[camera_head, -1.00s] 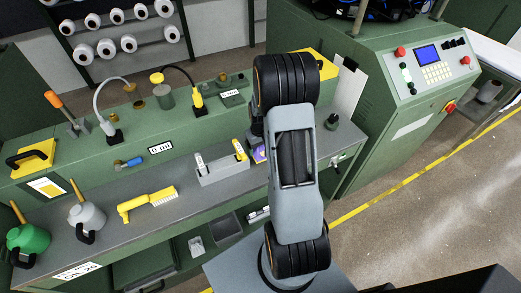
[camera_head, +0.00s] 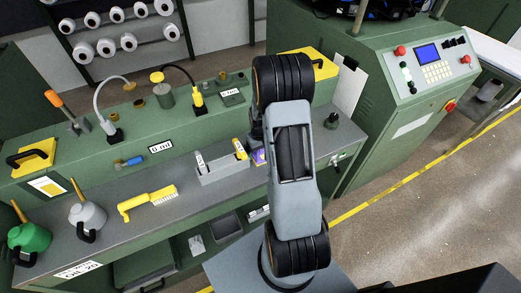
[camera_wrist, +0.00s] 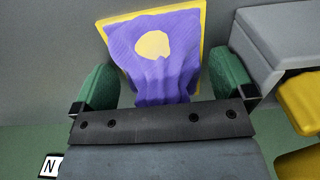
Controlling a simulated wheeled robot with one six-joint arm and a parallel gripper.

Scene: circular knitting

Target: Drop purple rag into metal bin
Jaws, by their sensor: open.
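The purple rag (camera_wrist: 181,59) lies on a yellow-edged square in the wrist view, with a yellow patch showing at its middle. In the head view only a small purple piece of it (camera_head: 258,157) shows on the bench, beside my arm. My gripper (camera_wrist: 161,70) is open, with one green finger on each side of the rag's near end. I cannot tell whether the fingers touch it. My gripper is mostly hidden behind my arm in the head view. I cannot clearly identify the metal bin; a grey open container (camera_head: 225,226) sits below the benchtop.
A grey holder (camera_head: 222,172) with upright markers stands close left of the rag; part of it (camera_wrist: 279,40) shows in the wrist view. A green control cabinet (camera_head: 405,100) stands at right.

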